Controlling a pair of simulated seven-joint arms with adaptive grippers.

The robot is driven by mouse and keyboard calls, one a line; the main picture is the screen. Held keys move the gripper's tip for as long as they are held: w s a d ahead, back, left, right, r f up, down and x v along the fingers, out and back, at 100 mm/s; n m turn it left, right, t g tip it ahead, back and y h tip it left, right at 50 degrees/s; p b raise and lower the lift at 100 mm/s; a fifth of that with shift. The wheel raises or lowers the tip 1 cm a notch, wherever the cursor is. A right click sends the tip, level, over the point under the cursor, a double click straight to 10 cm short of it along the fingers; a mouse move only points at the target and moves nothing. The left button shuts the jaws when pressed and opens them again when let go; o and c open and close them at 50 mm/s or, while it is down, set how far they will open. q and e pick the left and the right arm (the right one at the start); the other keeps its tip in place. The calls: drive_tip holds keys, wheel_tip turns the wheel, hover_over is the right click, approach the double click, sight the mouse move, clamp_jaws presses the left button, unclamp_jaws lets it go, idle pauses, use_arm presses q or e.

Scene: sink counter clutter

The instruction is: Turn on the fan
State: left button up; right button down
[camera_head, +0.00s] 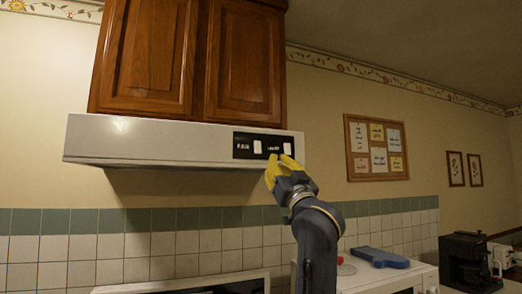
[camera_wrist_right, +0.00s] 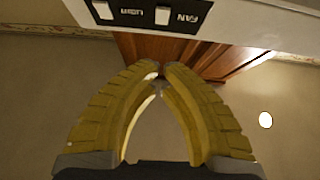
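The white range hood (camera_head: 150,140) has a black panel on its front right. The fan switch (camera_head: 258,147) is a white rocker beside the fan label; a second white rocker, the light switch (camera_head: 287,148), is to its right. Both switches also show upside down in the right wrist view, the fan switch (camera_wrist_right: 162,15) and the light switch (camera_wrist_right: 103,10). My right gripper (camera_head: 277,160) has yellow fingers at the panel's lower edge, below and between the switches. In the right wrist view its fingertips (camera_wrist_right: 160,72) come together, empty, apart from the fan switch. My left gripper is out of view.
Wooden cabinets (camera_head: 190,60) hang above the hood. Below are a tiled wall (camera_head: 150,245) and a white appliance with a blue object (camera_head: 380,258) on top. A black coffee machine (camera_head: 468,260) stands at far right. A corkboard (camera_head: 376,148) hangs on the wall.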

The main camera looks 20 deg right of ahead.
approach(258, 142)
wheel_tip(258, 142, up, 4)
drive_tip(key=w, duration=0.3)
drive_tip(key=shift+w+f, duration=0.15)
drive_tip(key=shift+f, duration=0.05)
drive_tip(key=shift+w, duration=0.6)
